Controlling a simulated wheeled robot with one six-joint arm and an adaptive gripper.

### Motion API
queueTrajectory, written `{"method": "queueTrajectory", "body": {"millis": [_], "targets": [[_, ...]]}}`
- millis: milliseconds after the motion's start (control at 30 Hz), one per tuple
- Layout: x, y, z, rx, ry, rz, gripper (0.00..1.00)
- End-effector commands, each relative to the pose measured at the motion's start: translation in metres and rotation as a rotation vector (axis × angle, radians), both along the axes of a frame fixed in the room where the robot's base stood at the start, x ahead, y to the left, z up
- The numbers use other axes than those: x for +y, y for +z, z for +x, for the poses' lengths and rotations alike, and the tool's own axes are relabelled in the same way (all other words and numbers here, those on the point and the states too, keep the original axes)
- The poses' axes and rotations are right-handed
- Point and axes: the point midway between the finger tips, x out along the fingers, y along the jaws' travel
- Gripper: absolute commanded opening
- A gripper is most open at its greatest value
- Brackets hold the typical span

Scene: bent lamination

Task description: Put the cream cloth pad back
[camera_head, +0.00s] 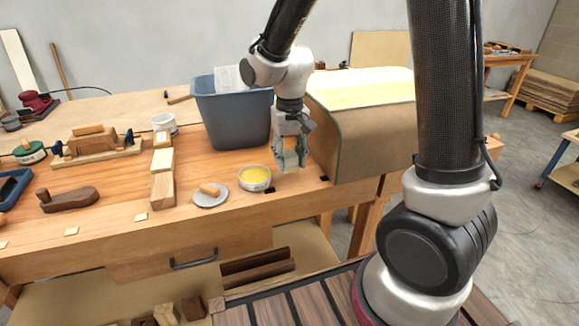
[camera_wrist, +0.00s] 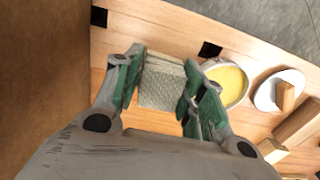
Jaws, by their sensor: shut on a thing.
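The cream cloth pad (camera_wrist: 162,88) shows in the wrist view as a pale, textured, folded piece between my two green-lined fingers. My gripper (camera_wrist: 162,72) is shut on it. In the head view my gripper (camera_head: 290,160) points down just left of the curved form (camera_head: 352,135), close above the workbench (camera_head: 120,222). The pad is mostly hidden behind the fingers there. I cannot tell whether it touches the bench top.
A tin of yellow stuff (camera_head: 255,178) stands close left of my gripper. A grey disc (camera_head: 210,201) with a wooden handle lies beyond it. A grey-blue bin (camera_head: 232,118) stands behind. Black marks (camera_wrist: 210,48) lie on the bench near its front edge.

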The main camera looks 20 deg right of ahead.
Motion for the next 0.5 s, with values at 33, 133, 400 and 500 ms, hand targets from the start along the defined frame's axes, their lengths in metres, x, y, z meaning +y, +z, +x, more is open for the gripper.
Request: {"method": "queueTrajectory", "body": {"millis": [33,133,400,500], "targets": [[0.000,-0.009,-0.001,0.005,0.000,-0.002,0.14],[0.000,-0.024,-0.001,0.005,0.000,-0.002,0.14],[0.000,-0.029,0.000,0.001,0.000,0.000,0.14],[0.000,-0.030,0.000,0.001,0.000,0.000,0.14]]}}
